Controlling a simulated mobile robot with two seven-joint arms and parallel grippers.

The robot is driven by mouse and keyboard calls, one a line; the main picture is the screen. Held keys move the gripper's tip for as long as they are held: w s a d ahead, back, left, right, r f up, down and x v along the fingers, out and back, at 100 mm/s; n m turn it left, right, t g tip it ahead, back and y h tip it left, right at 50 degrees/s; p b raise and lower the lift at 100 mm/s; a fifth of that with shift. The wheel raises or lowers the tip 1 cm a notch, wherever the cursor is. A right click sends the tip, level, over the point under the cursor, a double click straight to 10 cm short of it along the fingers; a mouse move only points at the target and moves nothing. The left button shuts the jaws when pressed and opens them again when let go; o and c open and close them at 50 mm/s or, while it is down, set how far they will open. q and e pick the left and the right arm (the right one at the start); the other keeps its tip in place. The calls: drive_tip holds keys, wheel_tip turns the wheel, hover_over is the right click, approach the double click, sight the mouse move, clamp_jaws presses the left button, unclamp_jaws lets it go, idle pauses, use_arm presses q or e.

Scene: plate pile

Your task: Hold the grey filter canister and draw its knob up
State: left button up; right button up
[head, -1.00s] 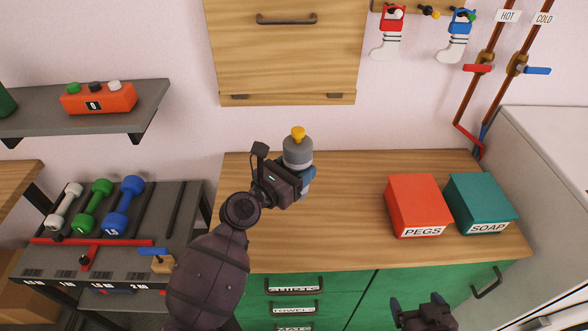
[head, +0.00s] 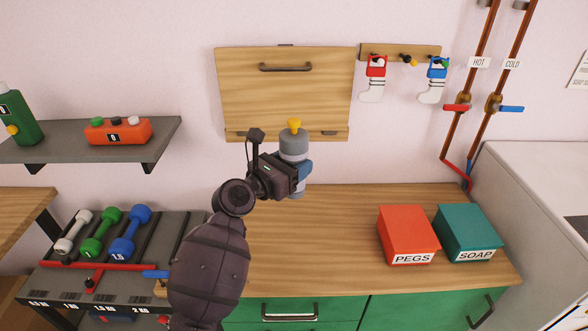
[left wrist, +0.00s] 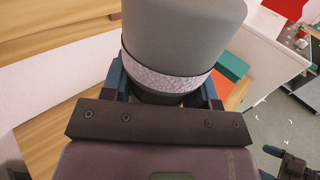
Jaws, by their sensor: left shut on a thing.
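My left gripper (head: 300,172) is shut around the canister's lower body from the left. I cannot tell whether the canister's base touches the counter. In the left wrist view the canister's grey body (left wrist: 185,28) and pale speckled band fill the upper middle, between the blue-grey fingers; the knob is out of frame. A dark part of my right gripper (left wrist: 293,163) shows at the lower right there; its opening is unclear.
A red PEGS box (head: 407,233) and a teal SOAP box (head: 467,232) stand on the right of the counter (head: 330,250). A wooden wall panel (head: 285,90) hangs behind the canister. Dumbbells (head: 100,232) rest on a rack at left. The middle counter is clear.

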use_arm(q)
drive_tip(key=shift+f+b, duration=0.4)
drive_tip(key=shift+b, duration=0.15)
drive_tip(key=shift+f+b, duration=6.1)
drive_tip(key=shift+f, duration=3.35)
drive_tip(key=shift+f, duration=0.15)
